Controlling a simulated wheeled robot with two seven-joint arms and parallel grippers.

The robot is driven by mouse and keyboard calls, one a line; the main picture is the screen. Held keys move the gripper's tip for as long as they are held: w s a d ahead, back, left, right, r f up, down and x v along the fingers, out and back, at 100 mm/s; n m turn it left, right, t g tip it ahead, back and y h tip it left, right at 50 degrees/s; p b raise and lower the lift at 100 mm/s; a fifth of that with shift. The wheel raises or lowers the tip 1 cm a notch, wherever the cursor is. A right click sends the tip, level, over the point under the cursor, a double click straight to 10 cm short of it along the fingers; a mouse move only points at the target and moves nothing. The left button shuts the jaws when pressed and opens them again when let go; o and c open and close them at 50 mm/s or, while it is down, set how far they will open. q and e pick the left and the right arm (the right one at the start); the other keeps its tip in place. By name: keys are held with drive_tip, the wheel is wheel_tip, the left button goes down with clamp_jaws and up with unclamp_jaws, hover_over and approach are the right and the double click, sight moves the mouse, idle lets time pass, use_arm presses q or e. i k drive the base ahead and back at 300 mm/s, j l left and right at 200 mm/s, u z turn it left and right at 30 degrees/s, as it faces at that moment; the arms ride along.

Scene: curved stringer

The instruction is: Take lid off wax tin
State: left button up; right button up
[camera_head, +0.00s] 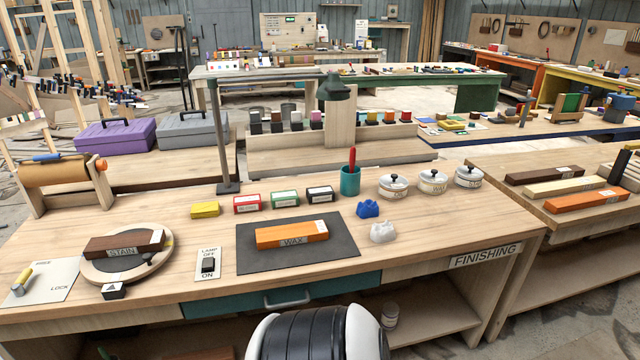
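Three round white tins with lids and dark knobs stand in a row at the back right of the finishing bench: a left tin (393,187), a middle tin (433,183) and a right tin (468,177). The middle one's small label seems to read WAX; the other labels are too small to read surely. All three lids sit on their tins. An orange wooden block (292,234) marked WAX lies on a dark mat (340,247) in front. Neither of my grippers is in view.
A blue crumpled cloth (368,208) and a white one (383,232) lie in front of the tins. A teal cup (350,181) with a red-handled tool stands left of them. A lamp post (222,130) rises further left. The bench's front right is clear.

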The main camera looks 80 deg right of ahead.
sight(435, 177)
drive_tip(key=z, duration=2.65)
drive_tip(key=k+l, duration=0.1)
drive_tip(key=l, duration=0.25)
drive_tip(key=k+l+z, duration=0.1)
drive_tip(key=l, duration=0.3)
drive_tip(key=k+l, duration=0.15)
drive_tip(key=l, duration=0.2)
drive_tip(key=k+l+z, duration=0.1)
drive_tip(key=l, duration=0.3)
drive_tip(key=k+l, duration=0.1)
drive_tip(key=l, duration=0.25)
